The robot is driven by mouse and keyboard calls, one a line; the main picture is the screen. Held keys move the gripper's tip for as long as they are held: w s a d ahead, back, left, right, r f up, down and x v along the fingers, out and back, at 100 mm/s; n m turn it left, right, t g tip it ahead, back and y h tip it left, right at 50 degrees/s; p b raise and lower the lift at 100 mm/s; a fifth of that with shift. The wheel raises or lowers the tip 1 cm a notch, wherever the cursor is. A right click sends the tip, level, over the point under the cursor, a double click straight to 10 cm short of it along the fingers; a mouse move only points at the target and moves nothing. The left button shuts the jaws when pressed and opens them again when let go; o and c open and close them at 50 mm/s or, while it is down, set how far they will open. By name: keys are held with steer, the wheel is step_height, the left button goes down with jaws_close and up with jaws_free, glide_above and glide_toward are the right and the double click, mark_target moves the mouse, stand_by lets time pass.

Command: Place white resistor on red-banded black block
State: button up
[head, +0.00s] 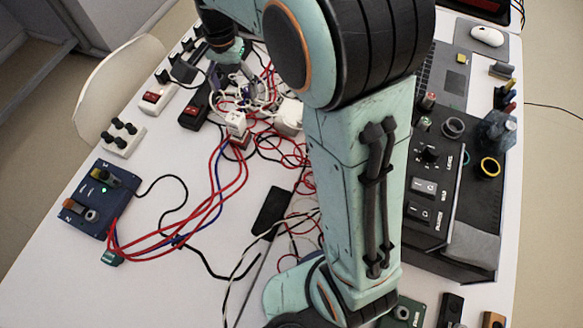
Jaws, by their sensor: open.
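My gripper (246,88) is at the upper middle of the head view, low over the cluttered part of the table. Its jaws are open, and its fingers are small and partly lost among cables and white parts. A small white block (236,121), which looks like the white resistor, is just below the gripper in the picture, apart from the fingers. It appears to rest on a dark block with red on it (240,141), perhaps the red-banded black block; the contact is too small to make out.
Red, blue and black cables spread around the blocks. A blue box (92,200) stands at left, a black control panel (435,190) at right. The table's front left is mostly clear.

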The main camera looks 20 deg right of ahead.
steer(key=s+d+n, duration=0.2)
steer(key=s+n, duration=0.6)
steer(key=s, duration=1.6)
steer(key=shift+r+y, duration=0.4)
steer(key=shift+d, duration=0.1)
